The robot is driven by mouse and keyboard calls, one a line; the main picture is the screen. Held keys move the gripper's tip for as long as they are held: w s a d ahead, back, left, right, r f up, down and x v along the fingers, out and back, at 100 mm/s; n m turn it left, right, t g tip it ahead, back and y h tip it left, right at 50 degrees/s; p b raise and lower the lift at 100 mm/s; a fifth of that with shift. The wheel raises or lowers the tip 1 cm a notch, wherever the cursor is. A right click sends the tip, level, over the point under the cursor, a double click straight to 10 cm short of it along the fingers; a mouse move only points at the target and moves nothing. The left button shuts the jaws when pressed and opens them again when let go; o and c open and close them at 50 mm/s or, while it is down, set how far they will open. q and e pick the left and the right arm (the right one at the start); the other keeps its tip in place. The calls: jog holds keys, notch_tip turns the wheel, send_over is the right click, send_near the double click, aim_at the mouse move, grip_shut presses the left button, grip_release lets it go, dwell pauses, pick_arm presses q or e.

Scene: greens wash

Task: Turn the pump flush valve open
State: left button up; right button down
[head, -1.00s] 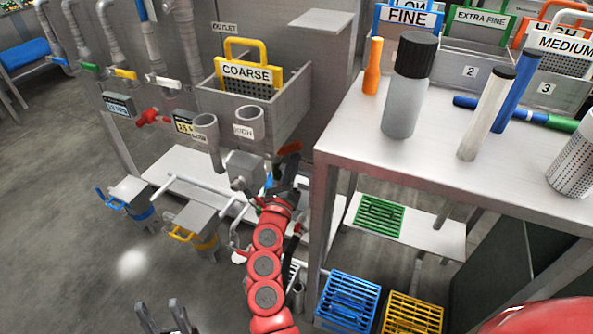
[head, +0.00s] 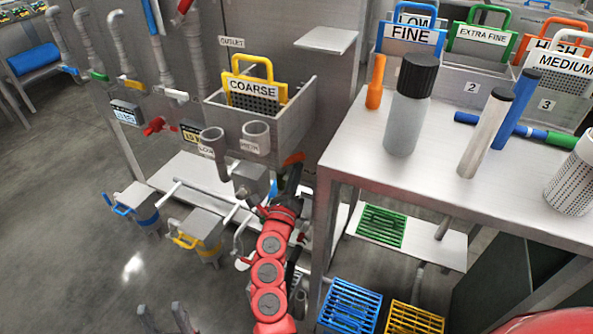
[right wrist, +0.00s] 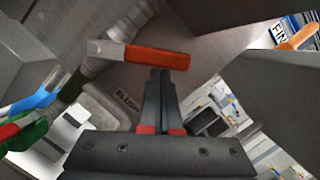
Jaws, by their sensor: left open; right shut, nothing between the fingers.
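The pump flush valve shows as an orange-red lever handle (head: 293,159) beside the grey pump box (head: 250,179), right of the two cups. In the right wrist view the orange handle (right wrist: 160,60) lies roughly crosswise, its left end pale metal. A partly legible label (right wrist: 127,98) sits below it. My right gripper (head: 293,172) is shut and empty, just below the handle. In the right wrist view its fingertips (right wrist: 160,73) are at the handle's lower edge; I cannot tell whether they touch. My left gripper (head: 163,316) is open and empty at the bottom edge, far from the valve.
The steel table (head: 345,150) with bottles and baskets stands close right of my right arm. The bin with the COARSE basket (head: 255,87) is above the valve. A red valve (head: 154,126) and grey pipes are left. Open floor lies at lower left.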

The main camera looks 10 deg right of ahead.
jog(key=shift+w+a+r+n+g+y+p, duration=0.1)
jog(key=shift+w+a+r+n+y+p, duration=0.5)
jog(key=shift+n+p, duration=1.1)
jog(key=shift+w+a+r+n+g+y+p, duration=0.1)
jog(key=shift+a+r+n+p, duration=0.2)
jog(key=shift+r+n+p, duration=1.4)
jog(key=shift+w+a+f+n+g+y+p, duration=0.1)
jog(key=shift+w+a+n+y+p, duration=0.3)
jog(key=shift+p, duration=2.5)
jog(key=shift+s+a, duration=0.1)
